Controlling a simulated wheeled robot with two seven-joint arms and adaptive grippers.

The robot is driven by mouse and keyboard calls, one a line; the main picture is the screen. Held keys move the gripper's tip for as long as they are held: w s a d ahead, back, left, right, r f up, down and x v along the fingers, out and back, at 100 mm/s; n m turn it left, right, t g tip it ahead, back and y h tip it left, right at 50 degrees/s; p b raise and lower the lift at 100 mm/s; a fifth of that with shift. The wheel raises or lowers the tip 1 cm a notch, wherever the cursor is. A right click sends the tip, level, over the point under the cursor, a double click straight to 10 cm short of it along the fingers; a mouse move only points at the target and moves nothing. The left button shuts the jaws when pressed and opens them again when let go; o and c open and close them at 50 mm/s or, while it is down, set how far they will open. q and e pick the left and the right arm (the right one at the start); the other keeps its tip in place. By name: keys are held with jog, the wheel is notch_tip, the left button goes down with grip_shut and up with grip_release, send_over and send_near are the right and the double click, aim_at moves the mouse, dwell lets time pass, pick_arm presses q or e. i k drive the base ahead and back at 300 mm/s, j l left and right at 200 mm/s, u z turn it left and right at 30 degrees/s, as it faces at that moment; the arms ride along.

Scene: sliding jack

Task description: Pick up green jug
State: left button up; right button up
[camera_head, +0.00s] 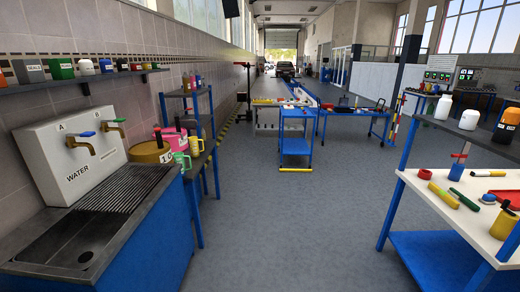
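A light green jug (183,161) stands on the dark bench just right of the sink unit, at the left of the head view. It is small in the picture and appears upright. A yellow jug (196,146) stands just behind it to the right. A large yellow container (150,152) marked with a number is to its left, and a pink container (173,138) is behind it. Neither of my grippers shows in this view.
The sink unit (100,205) with two taps fills the near left. A wall shelf (85,80) holds several small containers. A white-topped workbench (425,195) with tools stands at the right. A blue trolley (296,140) stands ahead. The grey floor (285,225) between is clear.

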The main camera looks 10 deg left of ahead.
aim_at(178, 157)
jog(key=i, duration=0.8)
jog(key=i+u, duration=0.15)
jog(key=i, duration=0.25)
jog(key=i+l+u, duration=0.1)
jog(key=i, duration=0.3)
jog(key=i+l+u, duration=0.2)
jog(key=i+u, duration=0.2)
jog(key=i+l+u, duration=0.4)
jog(key=i, duration=0.15)
jog(key=i+l+u, duration=0.35)
jog(key=i+l, duration=0.05)
jog(key=l, duration=0.05)
